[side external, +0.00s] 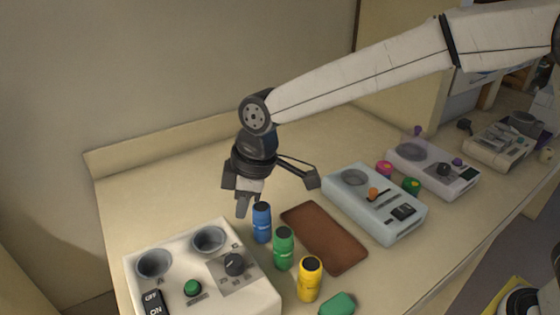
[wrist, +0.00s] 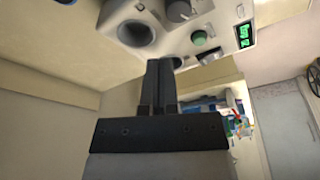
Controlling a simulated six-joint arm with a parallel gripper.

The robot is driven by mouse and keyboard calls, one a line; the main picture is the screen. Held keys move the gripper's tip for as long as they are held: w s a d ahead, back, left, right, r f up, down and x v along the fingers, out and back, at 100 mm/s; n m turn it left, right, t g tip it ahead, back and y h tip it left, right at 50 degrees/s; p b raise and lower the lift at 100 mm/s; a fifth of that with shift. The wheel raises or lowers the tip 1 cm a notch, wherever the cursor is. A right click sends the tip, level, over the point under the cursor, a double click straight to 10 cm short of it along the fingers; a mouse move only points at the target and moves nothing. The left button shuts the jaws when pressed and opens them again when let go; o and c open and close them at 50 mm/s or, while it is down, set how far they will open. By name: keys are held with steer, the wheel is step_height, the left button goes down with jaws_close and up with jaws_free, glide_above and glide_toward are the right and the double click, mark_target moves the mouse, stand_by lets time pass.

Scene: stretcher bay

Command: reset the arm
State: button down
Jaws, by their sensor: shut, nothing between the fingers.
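My gripper (side external: 243,205) is shut and empty. In the side external view it points down above the table, just left of the blue vial (side external: 262,222) and behind the white device with two round wells (side external: 205,275). In the wrist view my gripper (wrist: 160,64) shows with its two dark fingers together and nothing between them.
A green vial (side external: 284,248) and a yellow vial (side external: 309,278) stand right of the blue one. A brown mat (side external: 325,237) lies behind them. A pale blue device (side external: 376,205) and a white device (side external: 433,168) stand farther right. A green object (side external: 337,304) lies at the front.

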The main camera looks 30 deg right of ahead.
steer(key=s+d+f+m+h, duration=0.1)
steer(key=d+f+m, duration=0.15)
steer(key=d, duration=0.55)
steer(key=s+d+f+m, duration=0.2)
steer(key=d+m, duration=0.2)
steer(key=d, duration=0.4)
steer(key=s+d+f+m, duration=0.2)
steer(key=s+d+m, duration=0.1)
steer(key=s+d, duration=0.2)
steer(key=s+d+f+m+t+h, duration=0.1)
steer(key=s+d+f+m, duration=0.1)
steer(key=s+d, duration=0.3)
steer(key=d+m, duration=0.1)
steer(key=d, duration=0.1)
steer(key=shift+s+d, duration=0.2)
steer(key=shift+d, duration=0.1)
steer(key=shift+w, duration=0.1)
